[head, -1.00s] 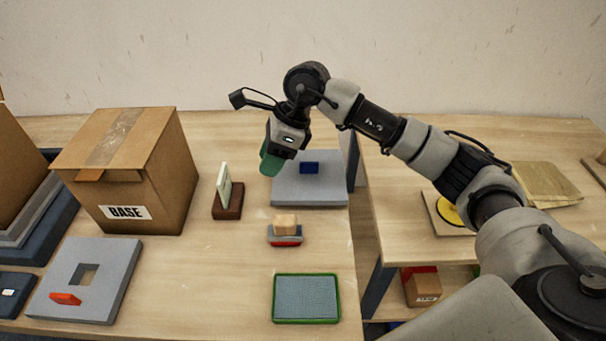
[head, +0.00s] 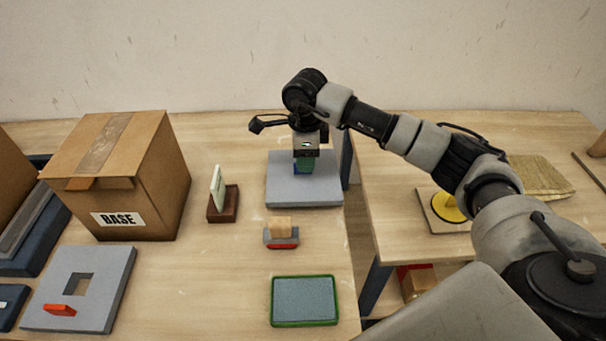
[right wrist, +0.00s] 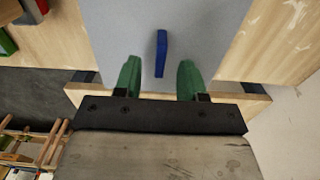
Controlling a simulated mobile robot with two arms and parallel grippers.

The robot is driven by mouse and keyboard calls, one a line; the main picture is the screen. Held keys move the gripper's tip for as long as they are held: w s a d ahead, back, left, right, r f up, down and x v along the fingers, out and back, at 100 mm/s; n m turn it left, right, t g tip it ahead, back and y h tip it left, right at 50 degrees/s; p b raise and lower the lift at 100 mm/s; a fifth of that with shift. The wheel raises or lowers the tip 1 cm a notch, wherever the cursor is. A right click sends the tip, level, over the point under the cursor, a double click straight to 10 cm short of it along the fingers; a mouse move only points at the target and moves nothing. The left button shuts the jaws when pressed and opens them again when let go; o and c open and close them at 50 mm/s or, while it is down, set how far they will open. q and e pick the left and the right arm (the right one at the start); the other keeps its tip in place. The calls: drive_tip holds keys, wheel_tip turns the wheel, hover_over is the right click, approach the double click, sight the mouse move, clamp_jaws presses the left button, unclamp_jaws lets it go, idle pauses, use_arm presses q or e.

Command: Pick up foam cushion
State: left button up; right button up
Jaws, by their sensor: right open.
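The foam cushion appears to be the light grey slab (head: 325,194) with an upright blue tab (head: 297,169), lying flat at the back of the table. In the right wrist view, the slab (right wrist: 205,35) fills the upper middle and its blue tab (right wrist: 161,53) stands near its centre. My right gripper (head: 305,167) is over the slab, pointing down, and partly hides the tab. In the right wrist view its green fingers (right wrist: 159,76) are apart with nothing between the tips, and the tab lines up with the gap. My left gripper is not in view.
A cardboard box (head: 118,185) and a grey slab with a square hole (head: 105,282) are at left. A brown card holder (head: 223,206), a small block (head: 281,227) and a green-rimmed tray (head: 304,323) stand nearer. A gap separates the right table (head: 400,235).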

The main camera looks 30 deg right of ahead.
sight(303, 175)
drive_tip(key=shift+f, duration=1.3)
clamp_jaws()
drive_tip(key=shift+r, duration=0.15)
